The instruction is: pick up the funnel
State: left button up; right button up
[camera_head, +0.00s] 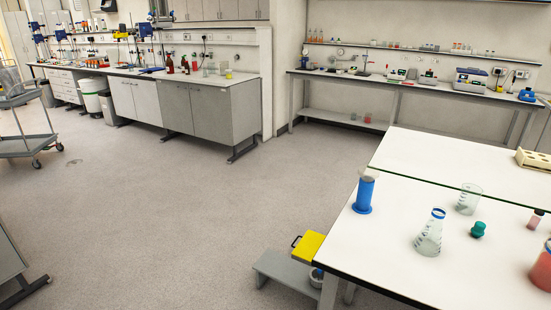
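I cannot make out a clear funnel in the head view. On the near white table (400,255) stands a blue cylinder with a round foot (363,195) and a clear top part; I cannot tell what that top is. A conical flask with a blue rim (430,236), a clear beaker (468,199) and a small green object (478,229) stand to its right. Neither of my grippers is in view.
A container of red liquid (541,270) is cut by the right edge. A glass shelf edge crosses the table. A grey step (283,271) with a yellow box (307,246) stands at the table's left. Open floor (180,210) lies left; benches line the back.

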aim_at(368, 173)
jog(key=i+j+u, duration=0.15)
jog(key=u, duration=0.2)
jog(key=i+j+u, duration=0.1)
jog(key=i+u, duration=0.55)
jog(key=i+z, duration=0.4)
jog(key=i+j+z, duration=0.15)
jog(key=z, duration=0.25)
jog(key=i+z, duration=0.1)
jog(key=z, duration=0.35)
jog(key=i+z, duration=0.1)
jog(key=z, duration=0.35)
jog(key=i+j+z, duration=0.1)
jog(key=z, duration=0.35)
jog(key=i+j+z, duration=0.1)
jog(key=z, duration=0.35)
jog(key=j+z, duration=0.2)
jog(key=z, duration=0.25)
